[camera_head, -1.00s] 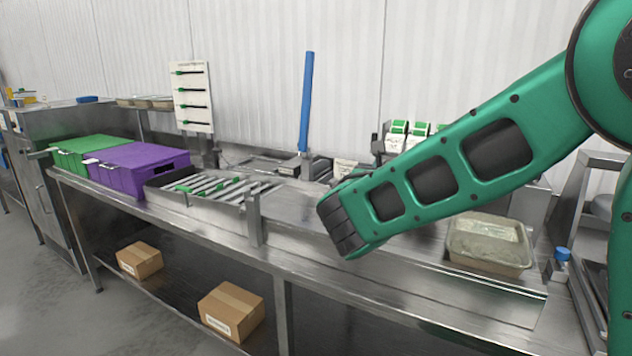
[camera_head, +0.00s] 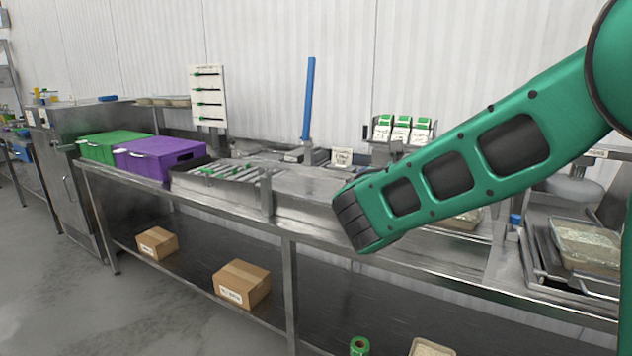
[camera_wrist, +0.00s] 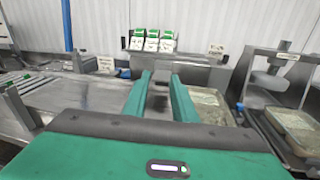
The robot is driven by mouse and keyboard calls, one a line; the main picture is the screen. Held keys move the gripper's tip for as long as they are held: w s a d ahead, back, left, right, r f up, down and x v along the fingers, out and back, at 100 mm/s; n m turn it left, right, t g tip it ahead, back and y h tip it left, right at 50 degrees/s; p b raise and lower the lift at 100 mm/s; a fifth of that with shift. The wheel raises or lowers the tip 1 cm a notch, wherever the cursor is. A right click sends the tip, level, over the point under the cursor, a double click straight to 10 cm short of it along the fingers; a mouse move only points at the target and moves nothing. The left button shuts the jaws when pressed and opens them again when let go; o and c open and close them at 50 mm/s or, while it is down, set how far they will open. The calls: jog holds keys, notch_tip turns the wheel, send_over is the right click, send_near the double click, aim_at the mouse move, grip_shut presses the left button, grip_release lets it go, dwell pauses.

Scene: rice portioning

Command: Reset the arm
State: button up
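My gripper (camera_wrist: 161,80) shows in the wrist view as two green fingers spread apart with a gap between them. Nothing is held in the gap. The fingers point over the steel counter (camera_wrist: 85,95). My green arm crosses the right half of the head view, and my fingers are not visible there. A rice-filled tray (camera_wrist: 213,104) stands just right of the fingers in the wrist view. My arm partly hides it in the head view.
A second rice tray (camera_head: 588,245) stands at a press-like machine (camera_head: 572,190) on the right. Green-topped packs (camera_head: 402,129) stand at the back. A purple crate (camera_head: 160,158) and green crate (camera_head: 113,147) are left. Boxes (camera_head: 242,283) lie on the lower shelf; floor at left is clear.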

jog(key=s+d+f+m+g+h, duration=0.1)
jog(key=s+d+f+m+g, duration=0.5)
jog(key=d+m, duration=0.4)
jog(key=s+d+f+m+g, duration=0.4)
jog(key=s+d+f+m, duration=0.35)
jog(key=d, duration=0.55)
jog(key=s+d+f+m+g+y, duration=0.1)
jog(key=s+f+m+g+y, duration=0.1)
jog(key=s+m, duration=0.5)
jog(key=s+d+f+m+g+y, duration=0.1)
jog(key=s+f+m+g, duration=0.2)
jog(key=s, duration=0.5)
jog(key=s+a+f+m+y, duration=0.1)
jog(key=s+a+m+y, duration=0.1)
jog(key=s+m, duration=0.3)
jog(key=s+a+m+g+y, duration=0.1)
jog(key=s+a+m+y, duration=0.1)
jog(key=s+m, duration=0.3)
jog(key=s+a, duration=0.1)
jog(key=s, duration=0.3)
jog(key=shift+f+g, duration=0.3)
jog(key=shift+f, duration=0.05)
jog(key=shift+w, duration=0.1)
jog(key=shift+w+d+f, duration=0.1)
jog(key=shift+w+f, duration=0.15)
jog(key=shift+w, duration=0.35)
